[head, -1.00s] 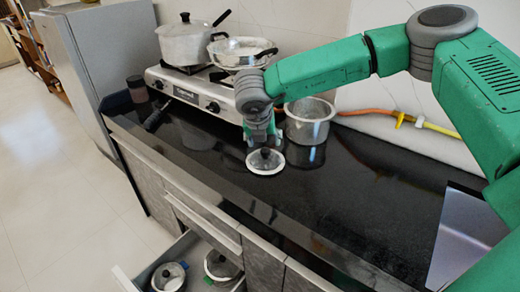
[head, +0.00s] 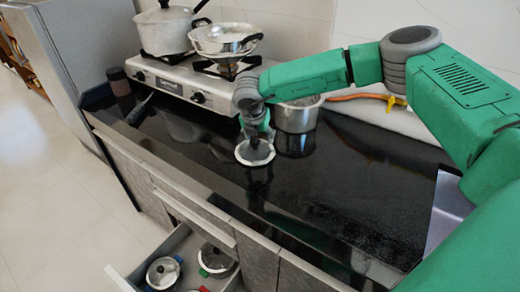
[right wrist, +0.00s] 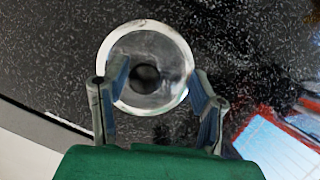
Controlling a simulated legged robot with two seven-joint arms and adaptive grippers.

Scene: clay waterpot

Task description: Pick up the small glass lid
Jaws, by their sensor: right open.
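The small glass lid (head: 262,156) has a pale metal rim and a dark knob. It lies on the black counter in front of the steel pot. My right gripper (head: 257,137) is over it, pointing down, with its fingertips close to the knob. In the right wrist view, the lid (right wrist: 150,43) shows whole in outline, its dark knob between the spread fingers of the open gripper (right wrist: 157,82). The fingers overlap the lid's sides in the picture; I cannot tell whether they touch it. My left gripper is not in view.
A steel pot (head: 297,118) stands just behind my right gripper. A gas stove (head: 180,84) bears a lidded pot (head: 163,32) and a pan (head: 226,44). An open drawer (head: 128,276) below holds lidded pots. The counter right of the lid is clear.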

